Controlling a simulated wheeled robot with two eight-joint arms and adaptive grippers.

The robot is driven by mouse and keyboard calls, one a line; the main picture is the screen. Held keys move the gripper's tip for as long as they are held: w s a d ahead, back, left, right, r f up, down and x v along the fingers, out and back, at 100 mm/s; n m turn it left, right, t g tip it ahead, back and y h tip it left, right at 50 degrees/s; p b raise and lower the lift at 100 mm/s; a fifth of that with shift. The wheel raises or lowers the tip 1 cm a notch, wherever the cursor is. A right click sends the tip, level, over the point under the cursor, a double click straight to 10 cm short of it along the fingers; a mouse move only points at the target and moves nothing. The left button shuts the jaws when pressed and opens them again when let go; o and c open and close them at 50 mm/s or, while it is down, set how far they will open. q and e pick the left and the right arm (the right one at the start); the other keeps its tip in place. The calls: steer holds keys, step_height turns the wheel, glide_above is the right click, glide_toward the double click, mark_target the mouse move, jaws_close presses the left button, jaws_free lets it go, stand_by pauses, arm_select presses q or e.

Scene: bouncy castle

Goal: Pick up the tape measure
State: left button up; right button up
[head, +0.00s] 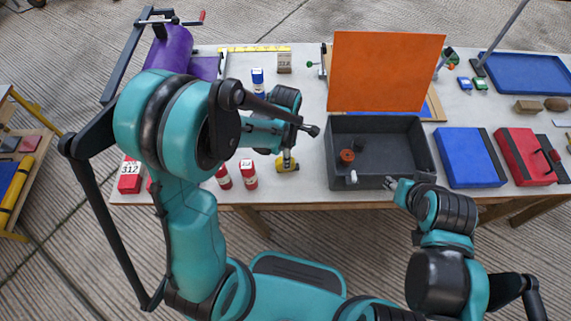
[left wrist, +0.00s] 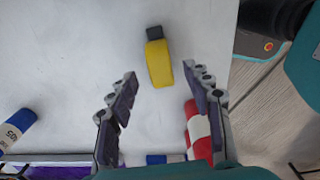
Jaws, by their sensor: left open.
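The tape measure appears to be the yellow object with a dark end on the white table; it shows in the left wrist view (left wrist: 159,65) and partly in the head view (head: 289,165). My left gripper (left wrist: 160,76) is open, with its two fingers spread to either side of the near part of the yellow object in the picture. Nothing is held between them. In the head view, my left arm and hand cover part of the table around it. My right gripper (head: 392,185) is by the front of the dark bin; its finger opening is too small to tell.
A dark open bin (head: 410,165) is right of the yellow object, with an orange panel (head: 385,70) behind. Blue (head: 468,158) and red (head: 518,155) cases lie further right.

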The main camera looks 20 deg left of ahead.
arm_select(q)
step_height(320, 180, down, 4)
steer(key=shift+d+r+b, duration=0.1)
steer(key=shift+r+b, duration=0.05)
steer(key=shift+b, duration=0.55)
steer(key=shift+r, duration=0.1)
jaws_close()
